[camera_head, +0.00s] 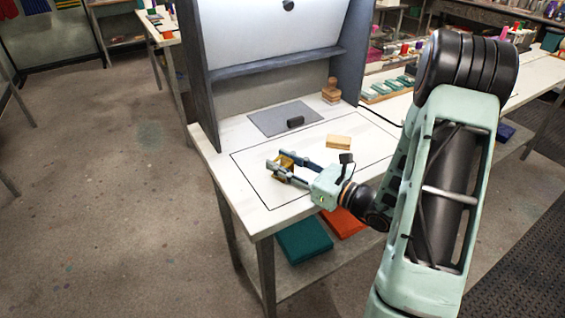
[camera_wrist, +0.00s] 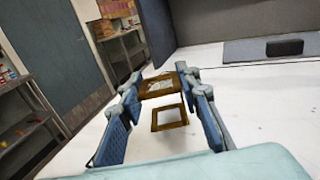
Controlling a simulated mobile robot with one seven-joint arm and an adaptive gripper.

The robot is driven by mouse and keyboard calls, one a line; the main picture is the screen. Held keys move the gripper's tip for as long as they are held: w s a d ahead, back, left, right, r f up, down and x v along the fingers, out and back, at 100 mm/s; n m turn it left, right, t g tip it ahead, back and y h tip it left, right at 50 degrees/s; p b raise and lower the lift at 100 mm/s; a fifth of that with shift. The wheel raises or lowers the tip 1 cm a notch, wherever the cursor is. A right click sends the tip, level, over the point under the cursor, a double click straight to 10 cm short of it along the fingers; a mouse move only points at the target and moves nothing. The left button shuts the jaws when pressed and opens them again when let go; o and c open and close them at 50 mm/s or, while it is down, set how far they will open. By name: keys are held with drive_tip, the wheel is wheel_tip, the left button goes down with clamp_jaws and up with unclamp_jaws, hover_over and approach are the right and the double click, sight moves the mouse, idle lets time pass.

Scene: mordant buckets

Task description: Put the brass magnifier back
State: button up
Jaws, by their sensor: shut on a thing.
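The brass magnifier (camera_head: 286,162) is a small folding stand with square frames. My gripper (camera_head: 282,166) is shut on it, with a finger on each side, over the front left of the white table. In the wrist view the magnifier (camera_wrist: 168,118) sits between the two blue fingers (camera_wrist: 166,100), its open square frame lowest against the white top. I cannot tell whether it touches the table. A grey mat (camera_head: 268,120) lies behind it, with a small dark block (camera_head: 295,121) near its front edge. Both also show in the wrist view.
A pale wooden block (camera_head: 338,142) lies right of the gripper, and a wooden stamp (camera_head: 331,92) stands at the back right. A grey booth (camera_head: 205,80) rises at the rear. The outlined white tabletop (camera_head: 262,210) is bare at front left, near its edge.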

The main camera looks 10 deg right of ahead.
drive_tip(key=shift+f+b, duration=0.5)
drive_tip(key=shift+f, duration=0.05)
drive_tip(key=shift+s, duration=0.1)
drive_tip(key=o, duration=1.3)
drive_tip(key=shift+f, duration=0.2)
drive_tip(key=shift+c, duration=0.2)
drive_tip(key=shift+r, duration=0.1)
